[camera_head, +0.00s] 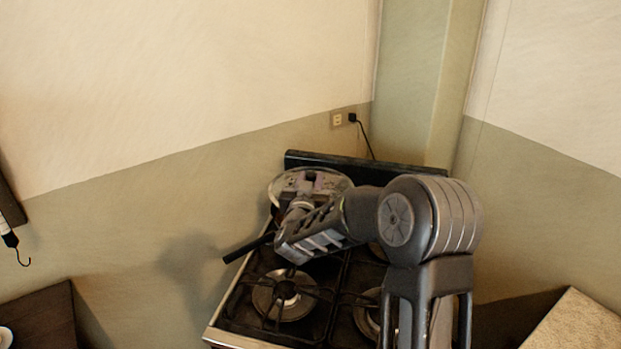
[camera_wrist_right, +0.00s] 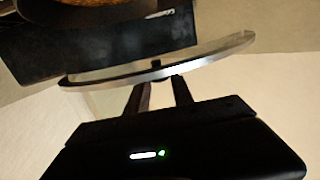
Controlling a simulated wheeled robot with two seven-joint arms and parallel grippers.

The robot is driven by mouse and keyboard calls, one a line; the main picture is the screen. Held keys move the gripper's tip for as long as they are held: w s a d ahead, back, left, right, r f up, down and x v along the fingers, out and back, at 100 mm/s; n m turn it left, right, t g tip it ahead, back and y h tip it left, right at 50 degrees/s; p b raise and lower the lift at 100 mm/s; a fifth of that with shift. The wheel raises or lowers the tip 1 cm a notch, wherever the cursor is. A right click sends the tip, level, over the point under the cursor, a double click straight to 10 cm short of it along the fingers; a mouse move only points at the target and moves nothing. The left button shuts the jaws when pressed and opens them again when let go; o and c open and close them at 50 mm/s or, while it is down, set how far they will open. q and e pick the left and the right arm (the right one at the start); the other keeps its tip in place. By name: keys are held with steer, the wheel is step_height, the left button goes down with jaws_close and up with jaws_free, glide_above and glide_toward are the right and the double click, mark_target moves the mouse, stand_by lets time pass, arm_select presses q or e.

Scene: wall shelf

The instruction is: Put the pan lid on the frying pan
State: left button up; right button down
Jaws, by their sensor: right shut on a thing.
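The pan lid (camera_head: 342,181) is round and pale with a metal rim, over the back left of the stove in the head view. In the right wrist view the lid (camera_wrist_right: 215,53) shows nearly edge-on. My right gripper (camera_wrist_right: 158,80) is shut on the lid at its dark knob. In the head view my right gripper (camera_head: 300,203) covers part of the lid. The frying pan's black handle (camera_head: 248,248) sticks out to the lower left; the pan body is mostly hidden by lid and arm. I cannot tell whether lid and pan touch. My left gripper is out of view.
The stove (camera_head: 228,335) has black grates and a dark back panel (camera_head: 375,168) close behind the lid. The front left burner (camera_head: 283,295) is bare. Walls meet behind the stove. A brown surface (camera_head: 40,318) is at lower left, a pale counter (camera_head: 575,325) at lower right.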

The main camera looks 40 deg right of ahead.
steer(key=shift+f+b, duration=1.5)
steer(key=shift+f, duration=0.65)
steer(key=shift+s, duration=0.1)
steer(key=shift+a+f+b, duration=0.1)
steer(key=shift+f+b, duration=0.35)
steer(key=shift+b, duration=0.3)
stand_by(0.3)
steer(key=c, duration=0.6)
jaws_free()
steer(key=shift+f, duration=0.1)
